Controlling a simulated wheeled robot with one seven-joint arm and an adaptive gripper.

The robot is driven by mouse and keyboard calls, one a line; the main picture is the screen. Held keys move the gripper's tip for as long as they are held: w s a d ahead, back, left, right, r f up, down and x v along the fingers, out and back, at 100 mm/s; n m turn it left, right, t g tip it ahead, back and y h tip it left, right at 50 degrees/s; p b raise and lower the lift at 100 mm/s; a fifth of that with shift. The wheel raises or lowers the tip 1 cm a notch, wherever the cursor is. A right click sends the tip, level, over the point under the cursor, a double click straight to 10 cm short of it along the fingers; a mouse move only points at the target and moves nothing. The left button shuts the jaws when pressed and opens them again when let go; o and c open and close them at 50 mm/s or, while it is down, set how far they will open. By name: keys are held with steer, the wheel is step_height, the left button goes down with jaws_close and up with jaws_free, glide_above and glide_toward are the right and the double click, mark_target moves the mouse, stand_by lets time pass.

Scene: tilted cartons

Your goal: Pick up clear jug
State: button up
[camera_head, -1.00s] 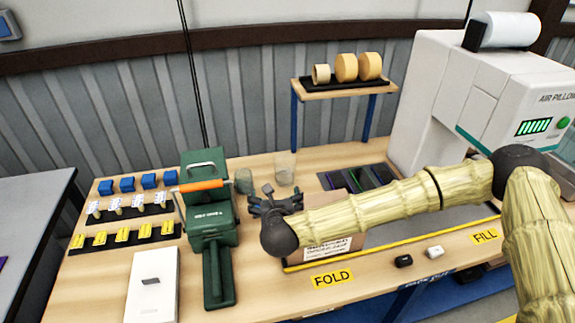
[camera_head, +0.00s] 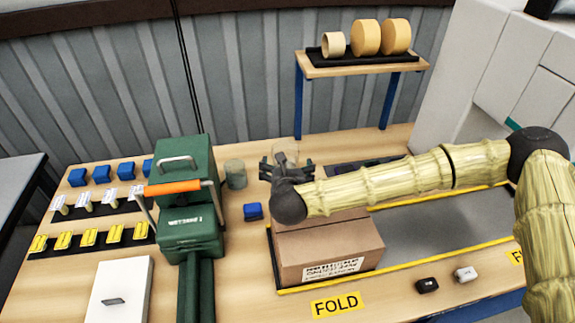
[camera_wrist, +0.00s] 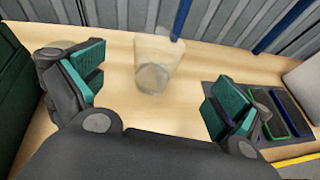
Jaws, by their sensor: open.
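The clear jug (camera_wrist: 157,62) stands on the wooden table in the wrist view, between my two fingers and a little beyond them. In the head view only the top of the jug (camera_head: 287,146) shows, behind my gripper (camera_head: 285,166), which hides the rest. My gripper (camera_wrist: 153,88) is open and empty, its green-padded fingers spread to either side of the jug with gaps on both sides. I cannot tell how far the fingertips are from it.
A grey-green cup (camera_head: 236,174) stands left of my gripper, beside the green press (camera_head: 190,222). A blue block (camera_head: 253,211) and a carton (camera_head: 329,251) lie nearer. Dark trays (camera_wrist: 262,110) lie at right in the wrist view. A raised shelf (camera_head: 360,68) stands behind.

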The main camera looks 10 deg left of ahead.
mark_target(287, 164)
steer(key=x, duration=0.6)
steer(key=shift+d+f+p, duration=0.1)
steer(key=shift+f+p, duration=0.25)
steer(key=shift+f, duration=0.05)
steer(key=p+x, duration=0.2)
steer(key=x, duration=0.4)
steer(key=shift+r+p, duration=0.1)
steer(key=shift+p, duration=0.2)
steer(key=shift+a, duration=0.2)
steer(key=c, duration=1)
